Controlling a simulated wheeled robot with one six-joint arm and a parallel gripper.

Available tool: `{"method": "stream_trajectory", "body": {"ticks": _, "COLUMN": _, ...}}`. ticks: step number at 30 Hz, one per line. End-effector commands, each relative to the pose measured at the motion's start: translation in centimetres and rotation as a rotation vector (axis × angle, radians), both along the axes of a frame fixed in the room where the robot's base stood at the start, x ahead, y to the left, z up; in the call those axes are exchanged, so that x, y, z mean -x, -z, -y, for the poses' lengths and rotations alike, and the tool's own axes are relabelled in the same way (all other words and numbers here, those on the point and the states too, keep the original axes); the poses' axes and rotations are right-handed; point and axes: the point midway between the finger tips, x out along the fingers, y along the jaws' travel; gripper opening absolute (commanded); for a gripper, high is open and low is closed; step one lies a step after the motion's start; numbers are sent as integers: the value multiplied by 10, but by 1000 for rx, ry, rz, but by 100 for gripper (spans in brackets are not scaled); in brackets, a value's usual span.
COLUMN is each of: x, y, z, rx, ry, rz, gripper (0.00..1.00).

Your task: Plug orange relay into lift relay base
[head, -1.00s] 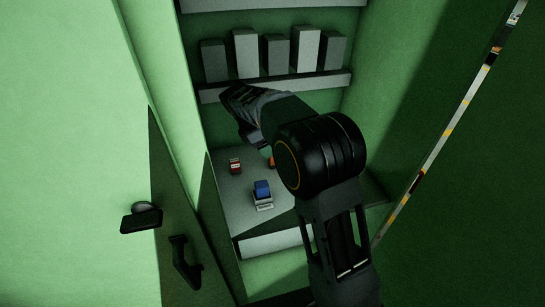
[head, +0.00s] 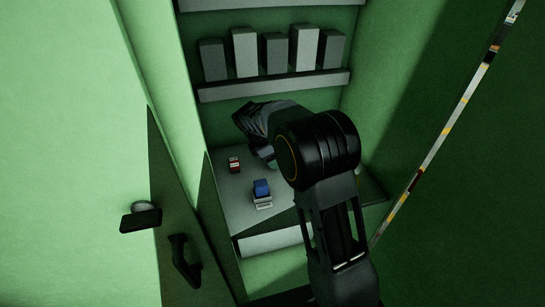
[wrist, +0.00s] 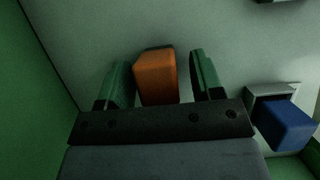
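The orange relay (wrist: 156,78) stands between the two green fingers of my gripper (wrist: 158,60) in the wrist view. The gripper is open, with a gap showing on the right of the relay and a narrower one on the left. In the head view my arm hides the orange relay and the fingertips. A blue relay (head: 261,187) sits at a pale base (head: 263,203) with a small label I cannot read; the blue relay (wrist: 287,125) also shows at the right of the wrist view. I cannot tell which base is the lift relay base.
A small red and white part (head: 234,164) lies on the grey shelf (head: 232,205), left of my arm. Several grey boxes (head: 244,53) stand on the upper ledge. Green cabinet walls close in on both sides, and an open door with a black handle (head: 185,262) is at left.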

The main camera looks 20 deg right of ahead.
Motion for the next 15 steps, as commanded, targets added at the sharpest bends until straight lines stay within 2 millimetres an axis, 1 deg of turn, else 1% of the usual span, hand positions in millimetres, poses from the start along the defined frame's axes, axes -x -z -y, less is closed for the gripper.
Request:
{"method": "stream_trajectory", "body": {"ticks": 1, "x": 0, "y": 0, "z": 0, "rx": 0, "ry": 0, "rz": 0, "gripper": 55}}
{"method": "stream_trajectory", "body": {"ticks": 2, "x": 0, "y": 0, "z": 0, "rx": 0, "ry": 0, "rz": 0, "gripper": 52}}
{"method": "stream_trajectory", "body": {"ticks": 15, "x": 0, "y": 0, "z": 0, "rx": 0, "ry": 0, "rz": 0, "gripper": 10}}
